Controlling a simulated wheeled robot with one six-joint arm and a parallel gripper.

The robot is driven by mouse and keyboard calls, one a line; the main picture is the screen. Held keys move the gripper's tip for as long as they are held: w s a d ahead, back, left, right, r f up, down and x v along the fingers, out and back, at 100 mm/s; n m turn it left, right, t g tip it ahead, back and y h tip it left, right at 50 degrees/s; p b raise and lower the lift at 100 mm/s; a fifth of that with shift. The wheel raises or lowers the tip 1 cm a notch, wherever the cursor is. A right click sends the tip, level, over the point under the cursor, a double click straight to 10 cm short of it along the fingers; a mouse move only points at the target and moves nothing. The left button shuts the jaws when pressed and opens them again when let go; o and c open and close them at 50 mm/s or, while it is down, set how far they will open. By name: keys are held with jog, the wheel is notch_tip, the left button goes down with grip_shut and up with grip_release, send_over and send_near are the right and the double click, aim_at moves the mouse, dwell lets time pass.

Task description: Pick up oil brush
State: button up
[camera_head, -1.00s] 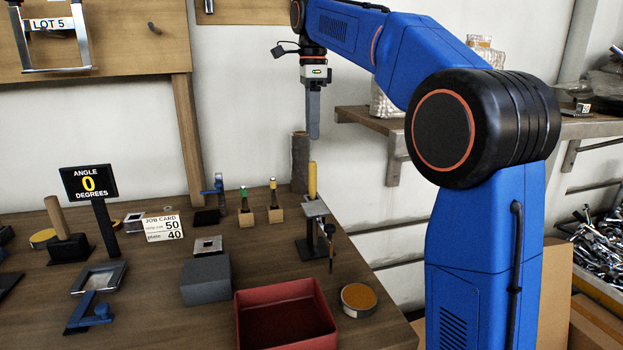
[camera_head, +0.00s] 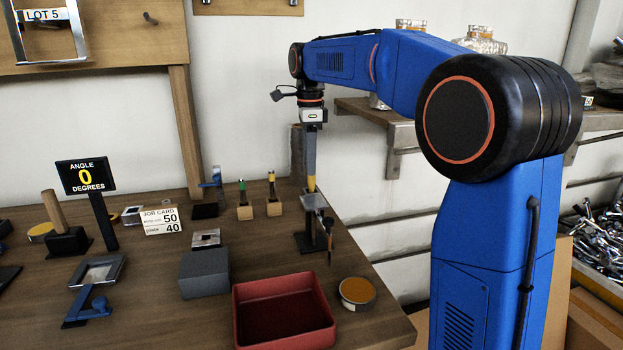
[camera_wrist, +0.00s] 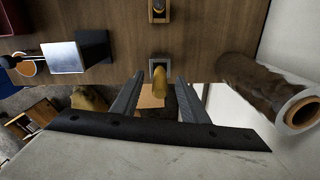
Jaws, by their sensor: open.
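An upright yellow handle (camera_head: 311,184), apparently that of the oil brush, stands in a small grey-topped stand (camera_head: 314,201) near the table's back right. No bristles show. My gripper (camera_head: 310,172) points straight down over it, fingers overlapping the handle's upper part in the head view. In the wrist view the yellow handle (camera_wrist: 159,79) lies between the two separated fingers of my gripper (camera_wrist: 158,88), with a gap on each side. The gripper is open and holds nothing. A thin dark tool (camera_head: 329,240) hangs at the stand's right side; I cannot tell what it is.
Two wooden blocks with green-topped (camera_head: 243,200) and yellow-topped (camera_head: 273,196) pieces stand left of the stand. A red tray (camera_head: 284,311) and a round orange-topped tin (camera_head: 357,293) lie in front. A rough cylinder (camera_wrist: 262,88) stands close beside the gripper.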

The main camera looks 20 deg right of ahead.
aim_at(311, 191)
jog(key=shift+d+f, duration=0.15)
jog(key=shift+f, duration=1.2)
jog(key=shift+d+f, duration=0.1)
jog(key=shift+f, duration=1.2)
grip_shut()
jog(key=shift+r, duration=0.1)
notch_tip(311, 191, up, 10)
jog(key=shift+f, duration=0.1)
